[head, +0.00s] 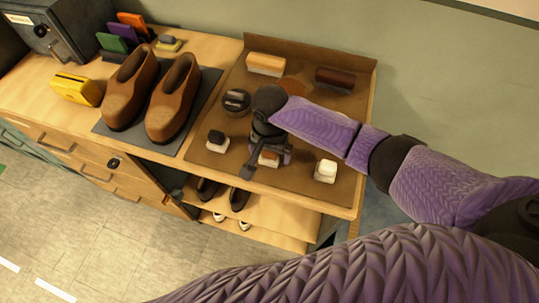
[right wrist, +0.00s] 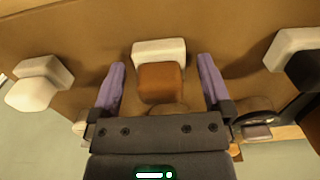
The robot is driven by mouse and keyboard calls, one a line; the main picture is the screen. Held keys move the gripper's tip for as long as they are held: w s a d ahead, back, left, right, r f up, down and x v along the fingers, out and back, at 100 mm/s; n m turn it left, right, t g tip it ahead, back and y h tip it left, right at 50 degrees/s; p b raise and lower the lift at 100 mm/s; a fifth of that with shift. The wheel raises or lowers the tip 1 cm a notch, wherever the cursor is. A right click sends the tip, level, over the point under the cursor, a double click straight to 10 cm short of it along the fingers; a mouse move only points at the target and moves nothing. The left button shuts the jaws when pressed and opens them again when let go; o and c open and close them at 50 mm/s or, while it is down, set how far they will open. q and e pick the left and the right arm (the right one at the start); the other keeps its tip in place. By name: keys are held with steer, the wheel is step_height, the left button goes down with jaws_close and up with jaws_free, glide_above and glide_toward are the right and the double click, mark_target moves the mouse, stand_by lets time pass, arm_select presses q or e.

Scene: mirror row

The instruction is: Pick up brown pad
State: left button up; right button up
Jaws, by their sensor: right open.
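The brown pad (head: 268,158), a small brown block on a white base, sits on the brown mat at the front of the table, partly hidden by my right gripper (head: 267,161) in the head view. In the right wrist view the brown pad (right wrist: 160,82) lies between the two purple fingers of my right gripper (right wrist: 162,75), with a gap on each side. The gripper is open and above the pad; I cannot tell how far its tips are from the mat. My left gripper is not in view.
A black-topped pad (head: 217,141) and a white pad (head: 326,171) flank it. A round dark tin (head: 236,101) and two brushes, one light (head: 266,64) and one dark (head: 334,79), lie behind. Brown shoes (head: 172,98) stand on a grey mat to the left.

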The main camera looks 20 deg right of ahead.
steer(key=shift+f, duration=0.1)
steer(key=shift+c, duration=0.5)
steer(key=c, duration=1.1)
step_height(320, 180, up, 10)
steer(key=p, duration=0.4)
steer(key=shift+c, duration=0.2)
steer(key=o, duration=0.5)
steer(key=c, duration=0.4)
steer(key=shift+o, duration=0.2)
